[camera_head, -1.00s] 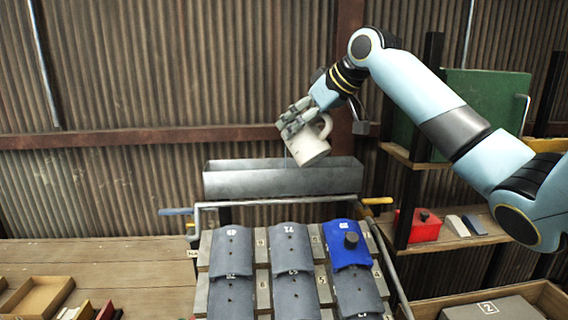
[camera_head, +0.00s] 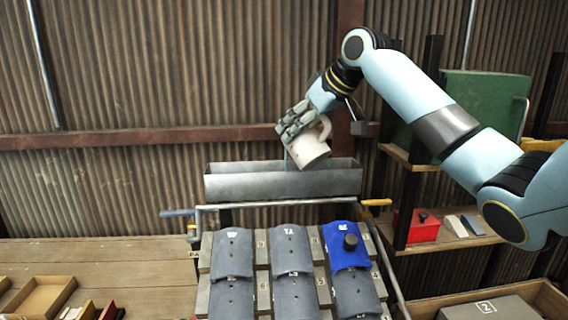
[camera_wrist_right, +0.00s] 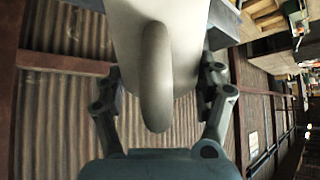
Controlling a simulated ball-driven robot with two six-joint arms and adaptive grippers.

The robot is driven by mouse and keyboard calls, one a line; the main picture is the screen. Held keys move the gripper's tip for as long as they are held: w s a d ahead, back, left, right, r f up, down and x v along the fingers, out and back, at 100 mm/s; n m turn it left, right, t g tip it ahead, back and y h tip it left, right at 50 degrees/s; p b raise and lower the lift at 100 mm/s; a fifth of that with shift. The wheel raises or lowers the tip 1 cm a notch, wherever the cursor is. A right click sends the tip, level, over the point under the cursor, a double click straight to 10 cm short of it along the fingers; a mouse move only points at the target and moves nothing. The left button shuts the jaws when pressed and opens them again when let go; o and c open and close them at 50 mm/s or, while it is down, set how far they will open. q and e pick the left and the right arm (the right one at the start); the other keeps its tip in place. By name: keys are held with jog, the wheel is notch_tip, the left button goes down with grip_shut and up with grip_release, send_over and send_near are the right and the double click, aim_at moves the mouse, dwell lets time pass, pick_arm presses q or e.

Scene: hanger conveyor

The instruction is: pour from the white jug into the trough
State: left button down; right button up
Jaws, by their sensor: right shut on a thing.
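The white jug (camera_head: 308,152) is in my right gripper (camera_head: 292,128), tilted, just above the grey metal trough (camera_head: 282,185). Its lower edge overlaps the trough's opening in the head view. My right gripper is shut on the jug; in the right wrist view the fingers (camera_wrist_right: 162,105) stand either side of the jug's body (camera_wrist_right: 185,35), with its handle (camera_wrist_right: 155,75) between them. My left gripper is not in view.
Below the trough is a rack of grey tiles (camera_head: 233,252) with one blue tile (camera_head: 345,245) bearing a dark knob. At right, a shelf holds a red box (camera_head: 417,228) and a green panel (camera_head: 488,105). A wooden tray (camera_head: 40,296) lies at lower left.

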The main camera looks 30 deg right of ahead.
jog(key=shift+p, duration=0.4)
jog(key=shift+w+g, duration=0.1)
jog(key=shift+g, duration=0.2)
dwell(0.3)
jog(key=shift+w+a+f+g, duration=0.1)
jog(key=shift+w+f+g, duration=0.1)
jog(key=shift+g, duration=0.3)
dwell(0.5)
jog(key=shift+w+f+g+h, duration=0.2)
jog(key=shift+w+g+h, duration=0.1)
jog(key=shift+g, duration=0.3)
dwell(0.3)
jog(key=shift+w+a+f+g, duration=0.1)
jog(key=shift+w+f+g, duration=0.15)
jog(key=shift+g, duration=0.25)
jog(key=shift+s, duration=0.15)
dwell(0.4)
